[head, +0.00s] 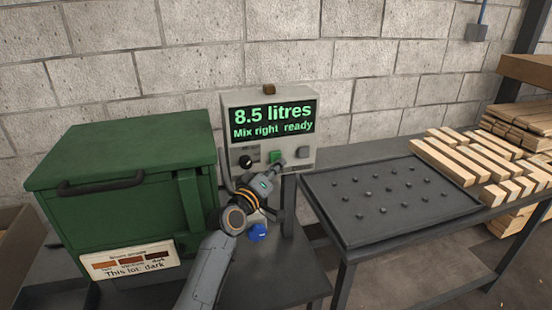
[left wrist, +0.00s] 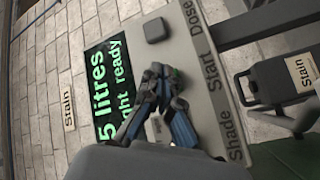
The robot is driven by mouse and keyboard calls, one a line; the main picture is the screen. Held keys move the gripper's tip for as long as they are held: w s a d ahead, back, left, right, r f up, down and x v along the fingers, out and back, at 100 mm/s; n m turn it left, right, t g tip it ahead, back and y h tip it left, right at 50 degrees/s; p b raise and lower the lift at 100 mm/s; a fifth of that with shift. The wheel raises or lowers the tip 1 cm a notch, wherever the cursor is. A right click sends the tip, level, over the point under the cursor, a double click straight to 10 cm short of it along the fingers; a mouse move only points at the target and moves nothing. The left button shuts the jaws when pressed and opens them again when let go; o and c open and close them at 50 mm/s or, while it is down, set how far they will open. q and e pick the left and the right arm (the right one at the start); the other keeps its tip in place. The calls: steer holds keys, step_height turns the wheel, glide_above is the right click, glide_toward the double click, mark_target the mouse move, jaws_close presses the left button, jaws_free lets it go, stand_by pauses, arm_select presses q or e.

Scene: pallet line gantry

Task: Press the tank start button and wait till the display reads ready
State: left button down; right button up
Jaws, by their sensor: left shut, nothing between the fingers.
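The control box (head: 230,130) stands beside the green tank (head: 130,190). Its lit display (head: 272,118) reads "8.5 litres" and "Mix right ready"; part of that text also shows in the left wrist view (left wrist: 108,80). The green start button (head: 275,156) is on the panel below the display, between a black knob (head: 246,162) and a grey button (head: 303,152). My left gripper (head: 283,167) is shut and empty, its tips close in front of the panel by the start button. In the left wrist view the fingers (left wrist: 160,75) mostly cover the button; I cannot tell whether they touch it.
A black tray with studs (head: 390,232) lies on the bench to the right. Pale wooden strips (head: 440,160) lie beyond it. A card (head: 130,264) on the tank's front reads "This lot: dark". A small blue object (head: 258,233) shows below my left wrist.

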stand_by(0.4)
arm_select(q)
steer(key=shift+w+a+b, duration=0.15)
steer(key=shift+w+b, duration=0.25)
steer(key=shift+w+a+b, duration=0.15)
steer(key=shift+w+b, duration=0.3)
steer(key=shift+b, duration=0.05)
stand_by(0.6)
steer(key=shift+r, duration=0.1)
steer(key=shift+s+d+p, duration=0.25)
steer(key=shift+s+p, duration=0.65)
